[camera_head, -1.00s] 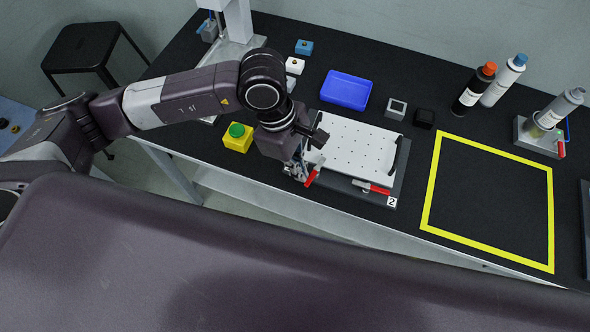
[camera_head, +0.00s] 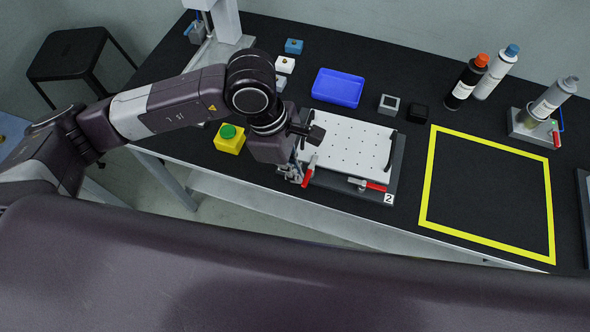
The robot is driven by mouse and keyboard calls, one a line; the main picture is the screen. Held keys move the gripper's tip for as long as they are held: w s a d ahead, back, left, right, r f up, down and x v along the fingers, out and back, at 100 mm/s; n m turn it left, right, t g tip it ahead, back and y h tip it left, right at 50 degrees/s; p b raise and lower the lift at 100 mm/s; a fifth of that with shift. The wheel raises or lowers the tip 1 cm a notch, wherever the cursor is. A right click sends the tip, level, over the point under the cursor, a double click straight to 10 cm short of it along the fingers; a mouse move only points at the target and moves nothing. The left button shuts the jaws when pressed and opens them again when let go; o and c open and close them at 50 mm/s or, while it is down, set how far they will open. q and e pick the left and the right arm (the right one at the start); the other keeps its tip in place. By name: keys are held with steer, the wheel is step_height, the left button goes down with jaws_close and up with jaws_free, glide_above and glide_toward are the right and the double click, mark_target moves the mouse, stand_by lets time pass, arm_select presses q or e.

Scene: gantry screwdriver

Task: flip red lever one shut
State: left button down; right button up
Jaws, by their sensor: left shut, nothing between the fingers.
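A white perforated plate (camera_head: 352,142) lies on a dark fixture at the table's front edge. Two clamps with red levers sit along its front side. The right red lever (camera_head: 375,186) lies low and nearly flat by the label "2". My left gripper (camera_head: 295,174) points down at the fixture's front left corner, shut and empty, close to the left lever. Contact with the lever cannot be made out. The left clamp's base and label are hidden behind the gripper. My right gripper is not in view.
A yellow box with a green button (camera_head: 229,141) stands left of my gripper. A blue tray (camera_head: 338,87) and small blocks lie behind the plate. Bottles (camera_head: 466,84) stand at the back right. The yellow-framed area (camera_head: 429,180) on the right is empty.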

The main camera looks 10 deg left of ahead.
arm_select(q)
steer(key=v, duration=1.2)
steer(key=shift+w, duration=0.1)
